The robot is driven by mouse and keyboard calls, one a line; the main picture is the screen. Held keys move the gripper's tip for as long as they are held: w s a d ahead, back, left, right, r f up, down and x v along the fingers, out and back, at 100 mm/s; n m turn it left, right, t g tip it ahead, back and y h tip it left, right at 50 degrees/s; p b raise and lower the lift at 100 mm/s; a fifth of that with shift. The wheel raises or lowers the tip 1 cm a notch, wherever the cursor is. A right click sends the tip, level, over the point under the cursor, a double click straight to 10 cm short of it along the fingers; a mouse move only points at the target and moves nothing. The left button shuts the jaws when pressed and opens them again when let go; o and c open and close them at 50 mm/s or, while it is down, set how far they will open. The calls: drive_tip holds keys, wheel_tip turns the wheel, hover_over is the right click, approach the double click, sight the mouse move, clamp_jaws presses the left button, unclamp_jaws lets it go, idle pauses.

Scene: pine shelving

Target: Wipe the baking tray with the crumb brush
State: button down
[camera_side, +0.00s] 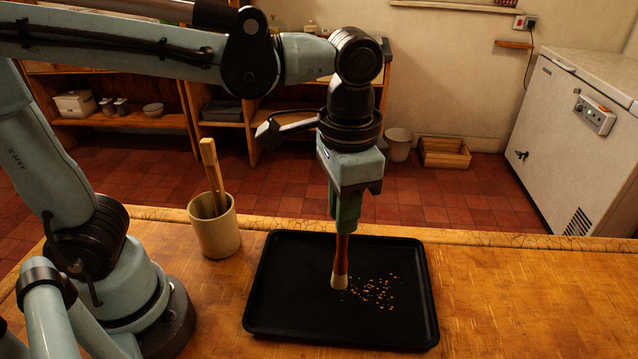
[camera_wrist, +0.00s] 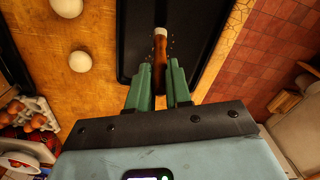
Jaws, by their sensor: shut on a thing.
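The black baking tray (camera_side: 290,300) lies flat on the wooden worktop. Small tan crumbs (camera_side: 374,291) are scattered on its middle right part. My gripper (camera_side: 346,225) points down over the tray and is shut on the crumb brush (camera_side: 341,258). The brush has a reddish-brown wooden handle and pale bristles, and stands nearly upright with its bristle end at the tray surface, just left of the crumbs. In the wrist view the brush (camera_wrist: 158,56) shows between the green fingers (camera_wrist: 158,85), over the dark tray (camera_wrist: 190,20). Whether the bristles press on the tray cannot be told.
A beige crock (camera_side: 215,230) with wooden utensils stands left of the tray. The worktop right of the tray is clear. The wrist view shows two pale round things (camera_wrist: 79,61) and an egg carton (camera_wrist: 38,112) on the worktop. A white chest freezer (camera_side: 570,130) stands beyond.

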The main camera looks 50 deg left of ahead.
drive_tip(key=shift+r, duration=2.45)
drive_tip(key=shift+w, duration=0.1)
